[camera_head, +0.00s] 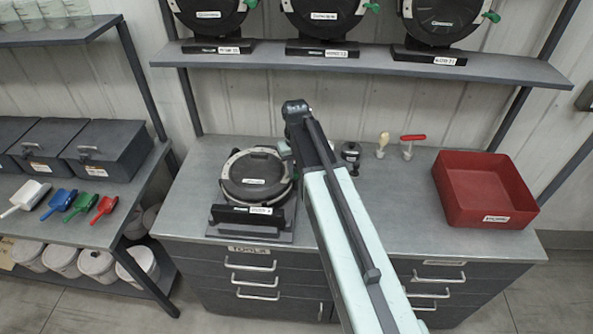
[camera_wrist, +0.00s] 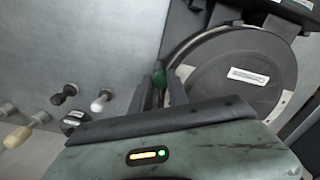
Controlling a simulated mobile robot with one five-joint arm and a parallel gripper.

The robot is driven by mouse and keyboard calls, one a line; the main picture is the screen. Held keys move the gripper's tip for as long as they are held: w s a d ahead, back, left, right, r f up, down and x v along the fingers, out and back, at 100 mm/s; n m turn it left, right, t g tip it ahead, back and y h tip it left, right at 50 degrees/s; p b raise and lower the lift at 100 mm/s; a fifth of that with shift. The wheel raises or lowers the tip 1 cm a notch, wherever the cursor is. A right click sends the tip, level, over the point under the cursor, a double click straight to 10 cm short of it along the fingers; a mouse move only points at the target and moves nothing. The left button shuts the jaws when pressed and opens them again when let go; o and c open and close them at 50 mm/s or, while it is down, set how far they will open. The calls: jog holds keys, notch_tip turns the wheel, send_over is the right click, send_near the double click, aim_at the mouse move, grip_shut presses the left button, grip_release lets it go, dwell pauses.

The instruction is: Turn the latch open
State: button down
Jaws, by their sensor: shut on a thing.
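The seed meter (camera_head: 256,178) is a round dark housing with a pale rim, standing on the bench left of my arm. In the wrist view the seed meter (camera_wrist: 238,76) fills the right side, with a label on its round cover. Its green latch (camera_wrist: 158,77) shows at the rim, between my fingers. My gripper (camera_wrist: 160,84) is shut on the latch's green handle. In the head view my arm comes down beside the meter's right edge and hides the latch.
A red bin (camera_head: 483,190) stands on the bench at right. Small tools stand behind my arm, among them a red-handled one (camera_head: 411,140) and a pale-handled one (camera_head: 383,143). More meters (camera_head: 324,15) sit on the shelf above. Bare bench (camera_head: 400,215) lies between my arm and the bin.

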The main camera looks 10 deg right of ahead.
jog(key=m, duration=0.4)
jog(key=shift+m, duration=0.4)
jog(key=m, duration=0.4)
jog(key=shift+m, duration=0.3)
jog(key=m, duration=0.4)
jog(key=shift+m, duration=2.1)
jog(key=c, duration=1.3)
grip_release()
jog(key=shift+o, duration=0.2)
